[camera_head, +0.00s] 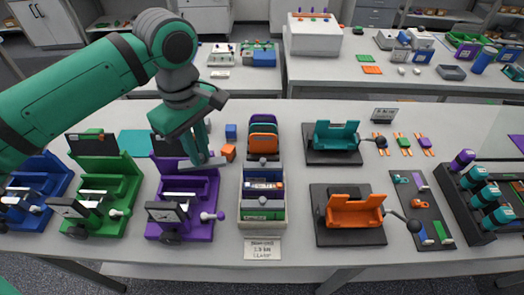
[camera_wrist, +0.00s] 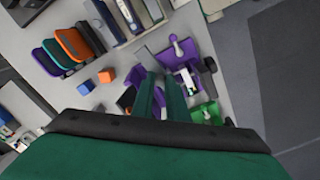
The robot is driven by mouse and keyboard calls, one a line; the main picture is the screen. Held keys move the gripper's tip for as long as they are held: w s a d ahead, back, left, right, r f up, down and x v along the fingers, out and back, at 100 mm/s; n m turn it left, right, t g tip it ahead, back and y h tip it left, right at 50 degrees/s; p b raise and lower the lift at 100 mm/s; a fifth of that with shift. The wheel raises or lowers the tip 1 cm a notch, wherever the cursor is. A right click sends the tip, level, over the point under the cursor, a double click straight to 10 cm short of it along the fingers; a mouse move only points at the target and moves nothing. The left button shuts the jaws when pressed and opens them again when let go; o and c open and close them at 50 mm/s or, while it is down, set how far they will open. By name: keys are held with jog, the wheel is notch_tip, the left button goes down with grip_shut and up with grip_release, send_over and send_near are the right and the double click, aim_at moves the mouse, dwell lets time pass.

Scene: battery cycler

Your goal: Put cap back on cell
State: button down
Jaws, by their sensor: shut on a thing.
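My gripper (camera_head: 198,156) is low over the back of the purple fixture (camera_head: 204,190), its fingers pointing down. It is shut on a flat grey piece (camera_head: 210,162), which appears to be the cap; the fingers hide part of it. In the wrist view the green fingers (camera_wrist: 161,78) cover part of the purple fixture (camera_wrist: 188,52), and a grey edge shows by the tips. I cannot tell which part is the cell.
A green fixture (camera_head: 125,187) and a blue fixture (camera_head: 45,165) stand to the left. An orange cube (camera_head: 228,152) and a blue cube (camera_head: 231,131) lie close to my gripper's right. A pale bin (camera_head: 262,226) of packs, teal and orange fixtures and a bottle rack stand further right.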

jog(key=w+d+f+m, duration=0.2)
jog(key=d+f, duration=0.1)
jog(key=d, duration=1.1)
jog(key=shift+s+f, duration=0.1)
jog(key=shift+f, duration=3.3)
jog(key=shift+d+f, duration=0.1)
jog(key=shift+f, duration=0.2)
jog(key=shift+f, duration=0.6)
jog(key=c, duration=1.7)
grip_release()
jog(key=shift+o, duration=0.8)
